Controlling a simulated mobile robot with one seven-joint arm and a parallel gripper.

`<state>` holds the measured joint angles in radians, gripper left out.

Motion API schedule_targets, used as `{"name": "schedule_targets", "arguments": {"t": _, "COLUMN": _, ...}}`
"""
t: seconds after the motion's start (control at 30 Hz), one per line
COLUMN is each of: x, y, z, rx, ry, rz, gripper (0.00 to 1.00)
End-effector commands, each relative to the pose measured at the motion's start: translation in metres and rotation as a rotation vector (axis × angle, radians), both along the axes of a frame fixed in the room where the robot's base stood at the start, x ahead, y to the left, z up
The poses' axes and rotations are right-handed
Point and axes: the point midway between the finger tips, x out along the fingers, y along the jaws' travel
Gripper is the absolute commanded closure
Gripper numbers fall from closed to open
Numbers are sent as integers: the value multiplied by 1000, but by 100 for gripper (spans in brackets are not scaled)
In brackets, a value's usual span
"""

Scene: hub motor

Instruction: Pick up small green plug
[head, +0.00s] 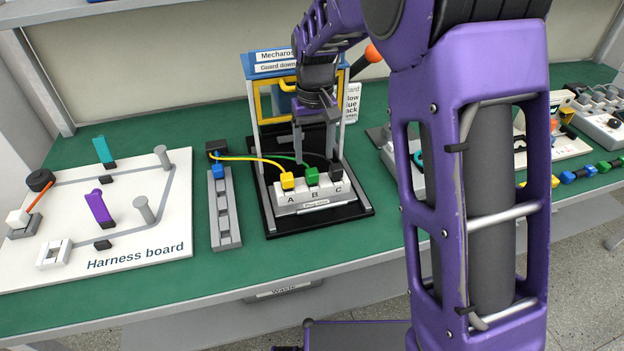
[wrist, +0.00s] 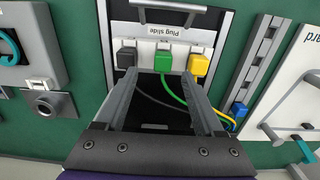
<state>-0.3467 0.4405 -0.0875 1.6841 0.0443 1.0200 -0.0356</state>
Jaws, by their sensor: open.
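My gripper (head: 317,152) points down over the slide, behind and above the green plug in the head view. In the wrist view, its two fingers (wrist: 161,78) are apart, with the green plug just beyond the gap between their tips. Nothing is held. I cannot tell the exact height of the tips above the plug.
A yellow plug (head: 287,180) in slot A and a black plug (head: 336,167) in slot C flank the green one closely. The blue-topped guard frame (head: 252,115) stands around the press behind. A harness board (head: 140,250) lies left; a grey rail (head: 222,215) lies between.

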Motion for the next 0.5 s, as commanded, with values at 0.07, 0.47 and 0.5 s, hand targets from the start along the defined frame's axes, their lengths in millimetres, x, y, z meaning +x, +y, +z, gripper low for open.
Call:
{"name": "schedule_targets", "arguments": {"t": 0.07, "x": 0, "y": 0, "z": -9, "rx": 0, "ry": 1, "rz": 0, "gripper": 30}}
{"name": "schedule_targets", "arguments": {"t": 0.47, "x": 2, "y": 6, "z": -46, "rx": -2, "ry": 2, "rz": 2, "gripper": 30}}
{"name": "schedule_targets", "arguments": {"t": 0.5, "x": 2, "y": 5, "z": -52, "rx": -2, "ry": 3, "rz": 1, "gripper": 30}}
